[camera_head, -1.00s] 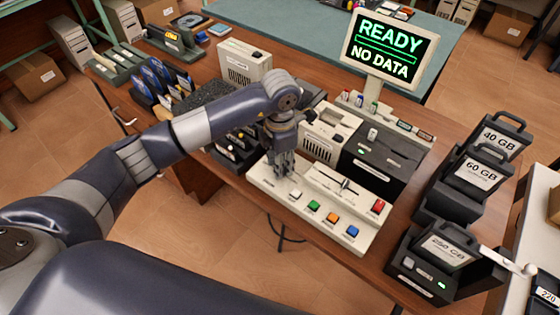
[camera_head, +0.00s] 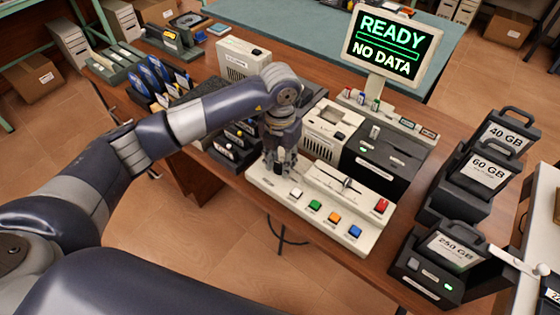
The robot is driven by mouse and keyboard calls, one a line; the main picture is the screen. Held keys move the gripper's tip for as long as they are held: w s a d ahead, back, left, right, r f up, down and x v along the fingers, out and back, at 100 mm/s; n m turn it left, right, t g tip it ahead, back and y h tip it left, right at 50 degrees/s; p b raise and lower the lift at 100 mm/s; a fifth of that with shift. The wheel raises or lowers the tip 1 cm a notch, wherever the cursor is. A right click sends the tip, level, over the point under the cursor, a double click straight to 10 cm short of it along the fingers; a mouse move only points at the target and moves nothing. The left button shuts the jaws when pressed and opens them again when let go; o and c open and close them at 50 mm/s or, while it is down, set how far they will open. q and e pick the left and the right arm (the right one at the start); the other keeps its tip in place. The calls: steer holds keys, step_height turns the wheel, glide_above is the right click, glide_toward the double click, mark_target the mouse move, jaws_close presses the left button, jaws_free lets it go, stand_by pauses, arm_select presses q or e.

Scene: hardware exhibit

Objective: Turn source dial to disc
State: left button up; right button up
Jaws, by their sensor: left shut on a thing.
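The control panel (camera_head: 322,229) is a cream box on the front of the wooden table. It has white, green, orange, blue and red buttons and a slider (camera_head: 347,183). My left gripper (camera_head: 278,172) points down at the panel's left end and is shut on a dark knob there, which appears to be the source dial. The fingers hide most of the dial, so I cannot read its setting. My right gripper is not in view.
A black drive unit (camera_head: 379,168) and a beige unit (camera_head: 322,148) stand behind the panel. Black cartridges marked 40 GB (camera_head: 502,133), 60 GB (camera_head: 486,172) and 250 GB (camera_head: 452,251) stand at the right. Blue discs (camera_head: 150,80) stand in a rack at the left.

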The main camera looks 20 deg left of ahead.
mark_target(280, 164)
arm_select(q)
steer(key=shift+n, duration=0.4)
steer(key=o, duration=1.1)
steer(key=shift+c, duration=0.2)
step_height(280, 164, up, 12)
